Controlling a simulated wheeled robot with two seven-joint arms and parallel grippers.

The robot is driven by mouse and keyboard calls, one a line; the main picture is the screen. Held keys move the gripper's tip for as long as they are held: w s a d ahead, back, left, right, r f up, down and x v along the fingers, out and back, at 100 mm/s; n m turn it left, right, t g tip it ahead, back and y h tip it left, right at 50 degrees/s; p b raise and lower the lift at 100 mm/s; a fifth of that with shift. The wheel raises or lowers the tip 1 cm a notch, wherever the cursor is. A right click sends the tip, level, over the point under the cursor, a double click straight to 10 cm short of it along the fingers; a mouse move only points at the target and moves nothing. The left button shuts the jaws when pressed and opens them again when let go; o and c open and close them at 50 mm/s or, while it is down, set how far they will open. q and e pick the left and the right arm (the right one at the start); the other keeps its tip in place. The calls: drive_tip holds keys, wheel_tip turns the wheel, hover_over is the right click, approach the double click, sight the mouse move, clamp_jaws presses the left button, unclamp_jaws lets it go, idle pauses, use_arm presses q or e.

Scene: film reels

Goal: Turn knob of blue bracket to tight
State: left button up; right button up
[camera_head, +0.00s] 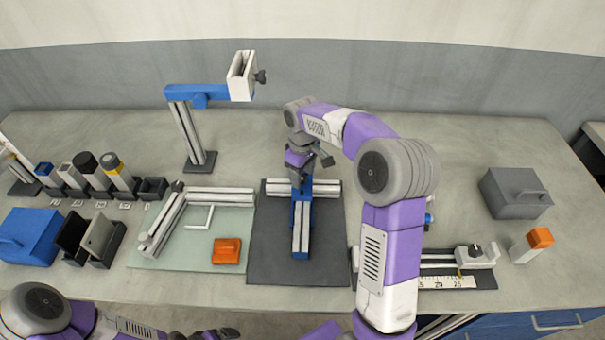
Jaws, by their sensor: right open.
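A blue bracket (301,214) stands on the dark mat in the middle of the table, joining pale metal rails. My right gripper (304,176) is open and points down right over the back of this bracket. Its fingers hide that part of the bracket, so I cannot see a knob there or tell whether they touch it. Another blue bracket piece (201,95) tops the upright stand at the back left, with a dark knob (260,77) on the white block at its end. My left gripper (205,334) is low at the bottom edge, partly cut off, away from both.
A pale green mat (175,258) with rails and an orange block (227,251) lies left of the dark mat (270,272). Several containers and a blue box (30,236) fill the far left. A grey box (515,192) and a ruler fixture (475,256) are at right.

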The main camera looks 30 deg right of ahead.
drive_tip(key=shift+c, duration=0.3)
clamp_jaws()
